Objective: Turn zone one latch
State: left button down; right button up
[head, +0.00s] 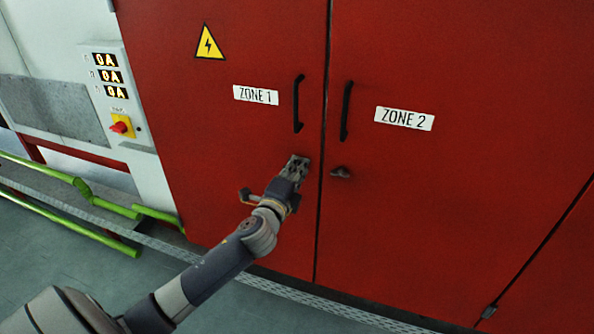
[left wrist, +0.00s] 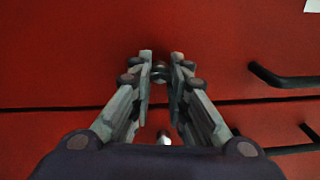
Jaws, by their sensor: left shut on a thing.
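The red Zone 1 door (head: 230,120) is closed, with its white "ZONE 1" label (head: 256,95) and black handle (head: 298,104). My left gripper (head: 299,163) is at this door, below the handle and just left of the seam. It hides the Zone 1 latch in the head view. In the left wrist view, the small dark latch (left wrist: 160,72) sits between the fingertips of my left gripper (left wrist: 160,68), which is shut on it. The latch's exact angle is hard to tell. My right gripper is not in view.
The closed Zone 2 door (head: 450,180) has its own handle (head: 346,110) and small latch (head: 341,172), right of the seam. A control panel (head: 118,95) with a red knob (head: 120,127) is at left. Green rails (head: 80,190) run low at left.

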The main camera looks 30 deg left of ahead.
pick_arm(q)
jog(key=shift+n, duration=0.6)
jog(key=c, duration=1)
grip_release()
jog(key=shift+o, duration=0.2)
jog(key=v, duration=1.2)
jog(key=shift+a, duration=0.1)
